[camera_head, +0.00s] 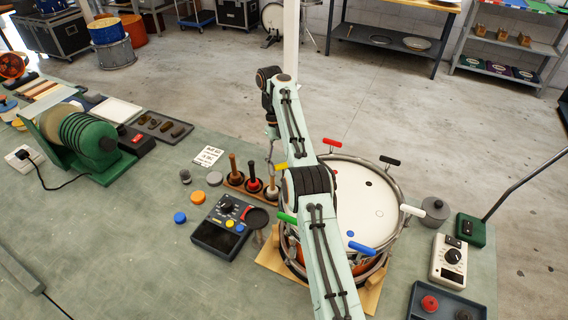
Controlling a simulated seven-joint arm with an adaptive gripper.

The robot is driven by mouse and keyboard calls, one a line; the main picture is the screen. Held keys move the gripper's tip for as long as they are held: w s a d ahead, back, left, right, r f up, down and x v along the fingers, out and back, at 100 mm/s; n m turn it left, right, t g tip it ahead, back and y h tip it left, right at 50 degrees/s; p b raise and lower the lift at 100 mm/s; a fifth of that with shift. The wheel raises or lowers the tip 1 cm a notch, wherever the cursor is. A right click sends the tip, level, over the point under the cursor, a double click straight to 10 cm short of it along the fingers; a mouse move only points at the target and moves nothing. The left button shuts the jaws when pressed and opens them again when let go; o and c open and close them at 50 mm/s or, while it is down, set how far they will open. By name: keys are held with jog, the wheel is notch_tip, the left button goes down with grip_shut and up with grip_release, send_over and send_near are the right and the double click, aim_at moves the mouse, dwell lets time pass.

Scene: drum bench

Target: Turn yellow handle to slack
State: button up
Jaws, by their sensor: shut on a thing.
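The yellow handle (281,167) sits at the left rim of the drum (345,205), just left of my arm's elbow. Only a small yellow piece of it shows. My gripper (271,152) reaches down from the wrist to this handle. It is small and partly hidden in this view, and it is shut, apparently on the yellow handle. The drum has a white head and a metal hoop. Other handles stand around the hoop: red (332,142), black (390,161), white (412,210), blue (361,247) and green (287,217).
My arm crosses over the drum's left part. Left of the drum are a rack of wooden-handled tools (253,186) and a dark control box (223,226). A cream meter (448,258), a green box (471,230) and a tray (447,304) stand right. The bench's left front is clear.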

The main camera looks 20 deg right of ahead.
jog(key=n+h, duration=0.1)
jog(key=n, duration=0.2)
jog(key=shift+s+f+n, duration=0.1)
jog(key=shift+f+n, duration=0.05)
jog(key=shift+n, duration=0.25)
jog(key=shift+n+t+h, duration=0.4)
jog(key=shift+n+h, duration=0.4)
jog(key=shift+n, duration=1)
jog(key=o, duration=1.2)
jog(key=shift+c, duration=0.2)
